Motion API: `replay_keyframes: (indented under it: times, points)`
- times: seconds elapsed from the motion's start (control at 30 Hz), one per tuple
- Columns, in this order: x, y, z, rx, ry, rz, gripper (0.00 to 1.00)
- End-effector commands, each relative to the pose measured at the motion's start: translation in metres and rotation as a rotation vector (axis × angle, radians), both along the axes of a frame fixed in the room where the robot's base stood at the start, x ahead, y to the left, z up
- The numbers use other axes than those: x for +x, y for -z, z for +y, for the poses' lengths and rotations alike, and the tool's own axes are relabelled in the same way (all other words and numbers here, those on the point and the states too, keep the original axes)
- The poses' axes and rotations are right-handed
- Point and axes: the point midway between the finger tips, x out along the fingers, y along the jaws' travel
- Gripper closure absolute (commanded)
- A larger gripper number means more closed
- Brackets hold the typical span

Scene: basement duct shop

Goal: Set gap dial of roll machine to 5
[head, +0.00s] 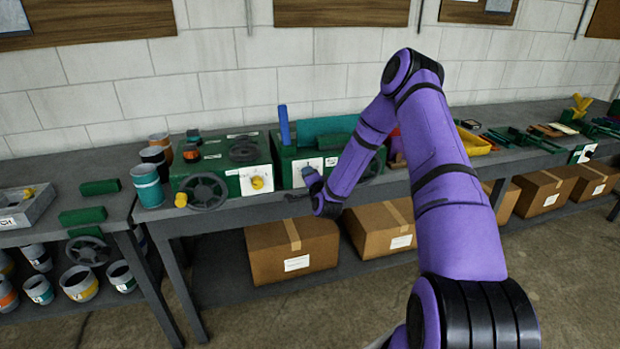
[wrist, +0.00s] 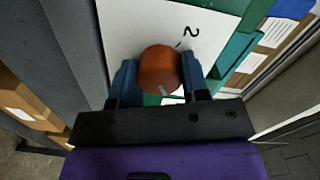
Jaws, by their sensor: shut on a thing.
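In the wrist view an orange-brown round knob (wrist: 158,65) sits on a white dial plate (wrist: 120,25). A numeral 2, seen turned, and a short tick show beside the knob; other numerals are hidden or out of view. A pale mark shows on the knob's near side. My gripper (wrist: 158,80) is shut on the knob, one blue finger on each side. In the head view my gripper (head: 311,178) is at the white front plate of a green machine (head: 285,150) on the bench. My arm and gripper hide the knob there.
Left of it stands another green machine (head: 215,160) with a yellow knob (head: 257,183) and a handwheel (head: 208,191). A blue upright handle (head: 284,125) rises behind my gripper. A yellow tray (head: 475,143) lies to the right. Cardboard boxes (head: 290,250) fill the shelf below.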

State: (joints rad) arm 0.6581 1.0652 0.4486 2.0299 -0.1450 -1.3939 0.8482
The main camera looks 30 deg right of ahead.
Motion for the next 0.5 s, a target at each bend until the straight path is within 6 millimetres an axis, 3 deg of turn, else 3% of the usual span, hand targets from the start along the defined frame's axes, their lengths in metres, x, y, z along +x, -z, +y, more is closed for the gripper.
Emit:
replay_keyframes:
  times: [0.27,0.3,0.4,0.5]
  points:
    - [-0.0009,0.0013,-0.0006,0.002,0.001,0.003,0.82]
    - [-0.0009,0.0014,-0.0005,0.002,0.001,0.003,0.54]
    - [-0.0008,0.0011,-0.0004,0.001,0.001,0.003,0.33]
    - [-0.0005,0.0008,-0.0004,0.000,0.001,0.002,0.33]
